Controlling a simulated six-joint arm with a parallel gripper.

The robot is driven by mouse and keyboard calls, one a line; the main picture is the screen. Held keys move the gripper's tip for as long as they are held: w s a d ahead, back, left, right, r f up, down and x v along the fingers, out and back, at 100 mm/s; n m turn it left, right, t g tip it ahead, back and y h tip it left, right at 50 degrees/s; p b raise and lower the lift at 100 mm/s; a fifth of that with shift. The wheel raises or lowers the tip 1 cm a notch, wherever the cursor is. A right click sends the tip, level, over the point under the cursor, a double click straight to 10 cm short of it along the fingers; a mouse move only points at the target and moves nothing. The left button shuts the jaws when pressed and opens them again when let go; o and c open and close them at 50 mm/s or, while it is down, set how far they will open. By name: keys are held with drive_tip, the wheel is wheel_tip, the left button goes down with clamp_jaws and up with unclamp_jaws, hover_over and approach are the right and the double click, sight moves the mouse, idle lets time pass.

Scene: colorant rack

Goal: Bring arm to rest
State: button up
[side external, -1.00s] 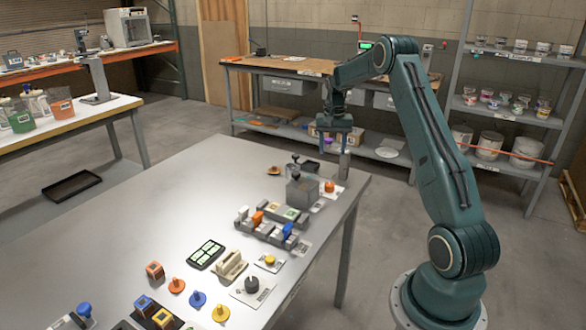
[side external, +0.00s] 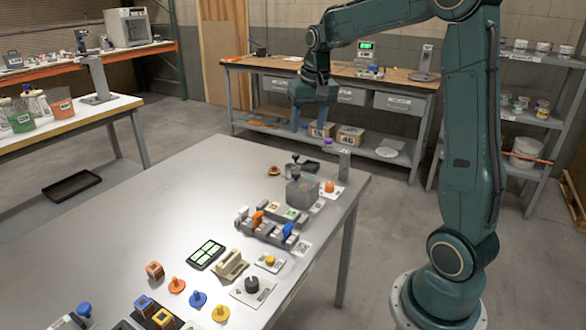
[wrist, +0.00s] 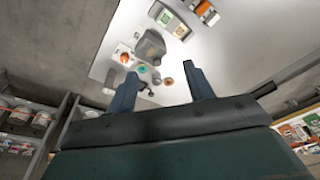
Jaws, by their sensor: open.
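My gripper (side external: 308,117) hangs above and behind the far end of the grey table (side external: 200,210) in the side view, fingers pointing down. In the wrist view my gripper (wrist: 160,88) shows two blue fingers spread apart with nothing between them. Beyond the fingers lies the far end of the table, with a grey boxy device (wrist: 150,47) and small round coloured pieces. The gripper is clear of the table and touches nothing that I can see.
The grey device (side external: 302,192) and a rack with coloured pieces (side external: 265,230) stand along the table's right side. A workbench (side external: 290,66) is at the back. Shelves with tubs (side external: 525,110) stand at right. The table's left half is mostly bare.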

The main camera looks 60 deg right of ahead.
drive_tip(key=s+a+r+n+t, duration=0.2)
drive_tip(key=s+a+r+n, duration=0.2)
drive_tip(key=s+a, duration=0.7)
drive_tip(key=s+a+f+n+t+y, duration=0.1)
drive_tip(key=s+a+n, duration=0.3)
drive_tip(key=s+a, duration=0.5)
drive_tip(key=shift+s+f+t, duration=0.25)
drive_tip(key=shift+f+t, duration=0.05)
drive_tip(key=shift+f, duration=0.5)
drive_tip(key=shift+w, duration=0.1)
